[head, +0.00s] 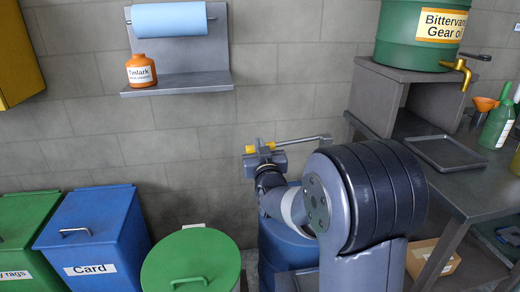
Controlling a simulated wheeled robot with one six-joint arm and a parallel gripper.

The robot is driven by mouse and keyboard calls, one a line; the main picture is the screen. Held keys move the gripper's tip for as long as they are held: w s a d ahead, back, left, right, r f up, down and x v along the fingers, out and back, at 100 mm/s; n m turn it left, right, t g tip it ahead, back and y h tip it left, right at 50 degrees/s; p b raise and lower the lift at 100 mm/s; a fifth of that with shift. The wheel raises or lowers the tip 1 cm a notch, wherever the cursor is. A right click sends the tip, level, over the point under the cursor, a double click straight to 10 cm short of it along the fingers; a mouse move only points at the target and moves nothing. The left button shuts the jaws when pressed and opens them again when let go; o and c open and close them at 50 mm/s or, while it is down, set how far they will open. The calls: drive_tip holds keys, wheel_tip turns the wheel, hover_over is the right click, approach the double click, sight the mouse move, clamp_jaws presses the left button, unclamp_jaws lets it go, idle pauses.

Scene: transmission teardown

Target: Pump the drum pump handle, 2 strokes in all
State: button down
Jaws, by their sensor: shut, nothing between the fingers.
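The blue drum (283,248) stands on the floor by the back wall, partly hidden behind my arm. A thin grey bar (303,140), which looks like the pump handle, sticks out to the right above the drum. My gripper (261,147) is at the left end of this bar, with yellow parts showing there. It is shut and empty. I cannot tell whether it touches the handle. The pump body is mostly hidden by my arm.
A green bin (192,262) and a blue Card bin (95,222) stand to the left. A wall shelf (180,88) holds an orange bottle (141,70). A workbench (480,185) with a tray (444,152) is at right; a cardboard box (430,258) lies below.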

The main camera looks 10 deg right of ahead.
drive_tip(key=shift+f, duration=0.6)
wheel_tip(320, 180, up, 5)
drive_tip(key=p, duration=0.2)
drive_tip(key=s+f+b, duration=0.1)
drive_tip(key=s, duration=0.8)
drive_tip(key=shift+a+f, duration=0.15)
drive_tip(key=shift+s, duration=0.1)
drive_tip(key=s+d+r+m+g+p, duration=0.2)
drive_tip(key=d+r+m+p, duration=0.3)
drive_tip(key=r+p, duration=0.6)
drive_tip(key=shift+s+r+p, duration=0.35)
drive_tip(key=shift+r+p, duration=0.05)
drive_tip(key=shift+r, duration=0.15)
